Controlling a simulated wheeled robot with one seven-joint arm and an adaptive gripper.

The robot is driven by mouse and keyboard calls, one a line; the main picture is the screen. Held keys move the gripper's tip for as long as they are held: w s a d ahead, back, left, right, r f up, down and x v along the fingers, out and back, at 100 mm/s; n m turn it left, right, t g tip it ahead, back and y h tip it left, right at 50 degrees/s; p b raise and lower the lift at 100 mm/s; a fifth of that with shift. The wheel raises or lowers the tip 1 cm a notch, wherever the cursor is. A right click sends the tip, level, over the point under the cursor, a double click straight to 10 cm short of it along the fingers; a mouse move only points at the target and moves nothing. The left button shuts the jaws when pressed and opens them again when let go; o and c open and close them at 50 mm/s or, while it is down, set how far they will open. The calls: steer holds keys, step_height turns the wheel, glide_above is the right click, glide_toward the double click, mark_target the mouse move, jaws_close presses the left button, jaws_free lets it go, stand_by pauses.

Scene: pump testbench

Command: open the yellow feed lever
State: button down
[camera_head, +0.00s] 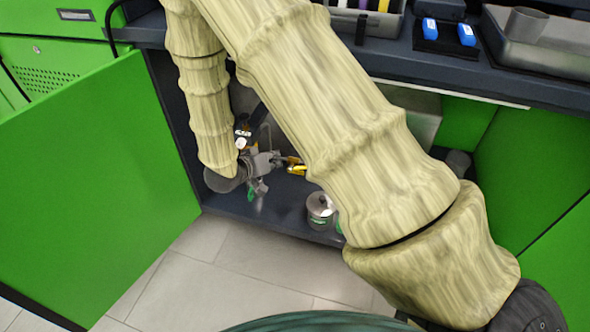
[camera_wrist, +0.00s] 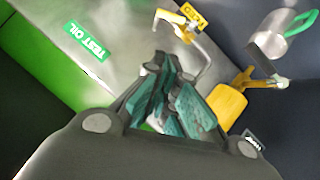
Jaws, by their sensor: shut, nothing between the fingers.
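In the wrist view, my gripper (camera_wrist: 172,95) is shut and empty, its teal fingertips together. A flat yellow lever-like piece (camera_wrist: 230,102) lies just right of the fingertips, close to them; I cannot tell if they touch. A smaller yellow piece (camera_wrist: 170,20) sits on a bent metal pipe beyond the fingertips, beside a yellow tag (camera_wrist: 193,14). I cannot tell for sure which yellow part is the feed lever. In the head view, yellow parts (camera_head: 297,169) show inside the cabinet, right of my wrist, partly behind my arm.
A metal tank (camera_wrist: 120,25) with a green TEST OIL label (camera_wrist: 87,41) stands close to the left. A metal cup (camera_wrist: 285,25) with a green handle is at upper right. The open green cabinet door (camera_head: 95,180) is left; the worktop edge (camera_head: 450,75) is above.

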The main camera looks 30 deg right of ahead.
steer(key=s+f+b+x, duration=0.1)
steer(key=f+b+x, duration=0.1)
steer(key=b+x, duration=0.5)
steer(key=shift+s+b+x, duration=0.25)
steer(key=shift+b+x, duration=0.05)
steer(key=shift+x, duration=2.35)
steer(key=shift+f, duration=0.1)
